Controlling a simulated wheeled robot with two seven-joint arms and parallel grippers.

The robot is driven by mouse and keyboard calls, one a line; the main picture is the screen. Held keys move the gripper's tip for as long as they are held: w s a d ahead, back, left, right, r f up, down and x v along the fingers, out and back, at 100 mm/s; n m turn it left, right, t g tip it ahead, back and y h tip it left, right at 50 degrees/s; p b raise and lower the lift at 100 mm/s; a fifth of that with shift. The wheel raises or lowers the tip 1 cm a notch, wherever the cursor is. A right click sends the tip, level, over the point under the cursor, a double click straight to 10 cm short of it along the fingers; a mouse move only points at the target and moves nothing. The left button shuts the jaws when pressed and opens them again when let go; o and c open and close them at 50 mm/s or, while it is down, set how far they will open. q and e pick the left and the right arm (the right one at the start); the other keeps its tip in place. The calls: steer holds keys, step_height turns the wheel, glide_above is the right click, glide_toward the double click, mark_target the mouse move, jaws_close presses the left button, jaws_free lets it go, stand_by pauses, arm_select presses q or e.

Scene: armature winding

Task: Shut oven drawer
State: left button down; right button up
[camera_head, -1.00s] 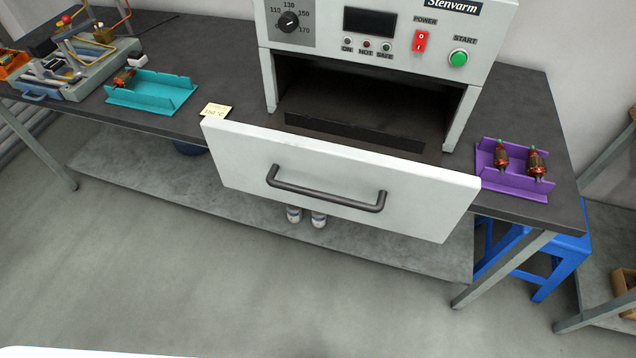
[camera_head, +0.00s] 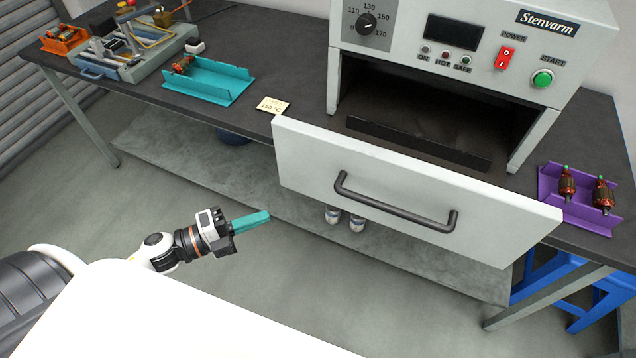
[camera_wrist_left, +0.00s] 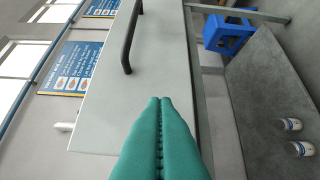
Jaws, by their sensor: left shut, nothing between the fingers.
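The oven (camera_head: 455,60) stands on the dark workbench, with a dial, a display, a red power switch and a green start button. Its drawer (camera_head: 400,195) is pulled out toward me, with a white front panel and a dark bar handle (camera_head: 395,205). My left gripper (camera_head: 250,222) is shut and empty, with teal fingers, in front of and to the left of the drawer front, apart from it. In the left wrist view the shut fingertips (camera_wrist_left: 160,102) point toward the white drawer front (camera_wrist_left: 165,70) and its handle (camera_wrist_left: 131,40). My right gripper is not in view.
A purple tray (camera_head: 590,217) with two armatures is right of the oven. A teal tray (camera_head: 210,85) with one armature, a note (camera_head: 271,105) and a winding fixture (camera_head: 125,50) are to the left. A blue stool (camera_head: 590,300) stands under the right end. Floor before the bench is clear.

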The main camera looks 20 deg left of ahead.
arm_select(q)
steer(key=r+m+h, duration=0.1)
steer(key=p, duration=0.4)
glide_toward(333, 184)
steer(key=d, duration=0.4)
steer(key=shift+g, duration=0.4)
steer(key=w, duration=0.2)
steer(key=w+p, duration=0.1)
steer(key=w, duration=0.1)
steer(key=shift+r, duration=0.25)
